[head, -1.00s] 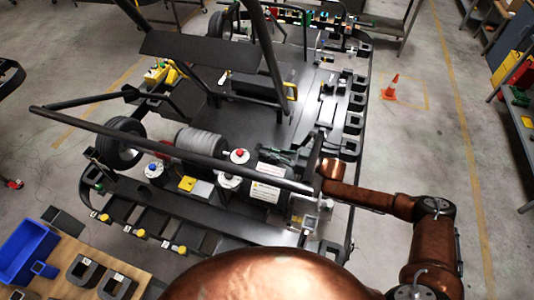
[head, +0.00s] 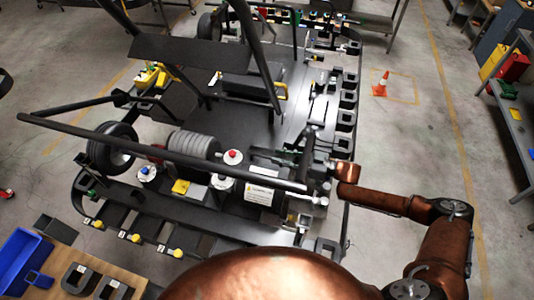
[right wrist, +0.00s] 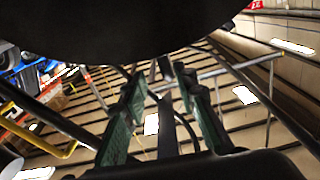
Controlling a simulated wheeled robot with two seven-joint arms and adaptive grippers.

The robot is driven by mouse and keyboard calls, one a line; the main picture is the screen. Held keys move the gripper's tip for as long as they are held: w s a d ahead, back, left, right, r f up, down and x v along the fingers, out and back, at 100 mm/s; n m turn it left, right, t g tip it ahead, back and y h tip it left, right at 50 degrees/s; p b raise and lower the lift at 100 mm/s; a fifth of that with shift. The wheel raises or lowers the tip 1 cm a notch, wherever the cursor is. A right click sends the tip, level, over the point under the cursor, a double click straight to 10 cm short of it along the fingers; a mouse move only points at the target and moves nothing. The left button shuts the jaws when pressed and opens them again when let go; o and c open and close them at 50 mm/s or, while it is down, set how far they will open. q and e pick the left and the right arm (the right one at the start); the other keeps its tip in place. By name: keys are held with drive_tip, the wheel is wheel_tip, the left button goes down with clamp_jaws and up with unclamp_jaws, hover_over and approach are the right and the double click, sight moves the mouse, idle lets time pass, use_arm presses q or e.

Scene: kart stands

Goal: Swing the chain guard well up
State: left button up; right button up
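My right gripper (head: 292,156) reaches in from the right over the kart, beside the right end of a long black tube. In the right wrist view its two green-padded fingers (right wrist: 160,78) stand apart. A thin dark bar (right wrist: 167,125) shows in the gap between them, and I cannot tell whether they touch it. A narrow dark upright piece (head: 307,146) stands at the gripper in the head view. It may be the chain guard, but I cannot tell for sure. A large black rounded shape (right wrist: 150,28) fills the top of the wrist view. My left gripper is out of view.
The long black tube (head: 150,146) crosses above a grey ribbed cylinder (head: 194,145) and a white-labelled black cylinder (head: 262,194). A blue bin (head: 18,262) is at lower left. An orange cone (head: 381,84) stands on open floor at right.

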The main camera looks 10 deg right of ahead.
sight(291, 159)
drive_tip(key=shift+v, duration=2.05)
drive_tip(key=shift+a, duration=0.1)
